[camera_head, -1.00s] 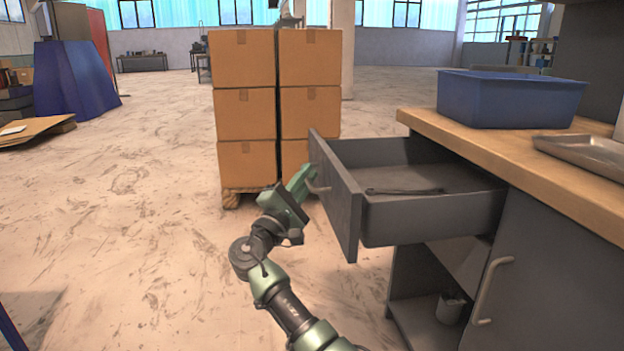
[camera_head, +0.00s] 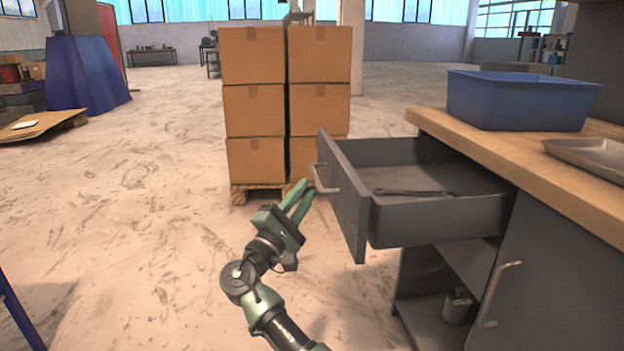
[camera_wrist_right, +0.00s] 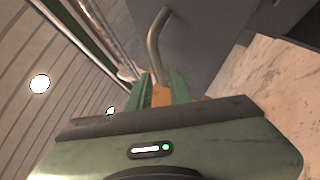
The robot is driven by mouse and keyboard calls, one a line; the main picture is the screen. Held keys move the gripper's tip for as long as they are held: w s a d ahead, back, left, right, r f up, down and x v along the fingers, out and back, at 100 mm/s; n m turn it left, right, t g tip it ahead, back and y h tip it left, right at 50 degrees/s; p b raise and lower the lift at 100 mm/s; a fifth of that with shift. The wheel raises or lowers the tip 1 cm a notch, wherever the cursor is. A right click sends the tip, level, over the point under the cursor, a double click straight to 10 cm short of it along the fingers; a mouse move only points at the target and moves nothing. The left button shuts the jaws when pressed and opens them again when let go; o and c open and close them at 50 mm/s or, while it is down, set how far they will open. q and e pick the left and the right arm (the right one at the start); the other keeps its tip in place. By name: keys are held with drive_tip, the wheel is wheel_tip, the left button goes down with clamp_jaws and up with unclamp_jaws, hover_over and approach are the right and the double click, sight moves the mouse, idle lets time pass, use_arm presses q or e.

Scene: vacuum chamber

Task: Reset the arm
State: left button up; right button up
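My right gripper (camera_head: 308,189) is open, with a gap between its two green fingers. It is just left of the curved handle (camera_head: 322,180) of a grey drawer and looks clear of it. The drawer (camera_head: 435,222) is pulled out from the workbench, and a dark wrench (camera_head: 415,192) lies inside it. In the right wrist view, the open fingers of the right gripper (camera_wrist_right: 160,88) point toward the handle (camera_wrist_right: 154,45), with nothing held between them. My left gripper is in no view.
A wooden workbench top (camera_head: 470,140) carries a blue bin (camera_head: 520,103) and a metal tray (camera_head: 590,155). Stacked cardboard boxes (camera_head: 255,110) on a pallet (camera_head: 258,190) stand behind the gripper. A cabinet door handle (camera_head: 497,295) is below the bench top.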

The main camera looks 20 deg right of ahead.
drive_tip(key=shift+v, duration=1.15)
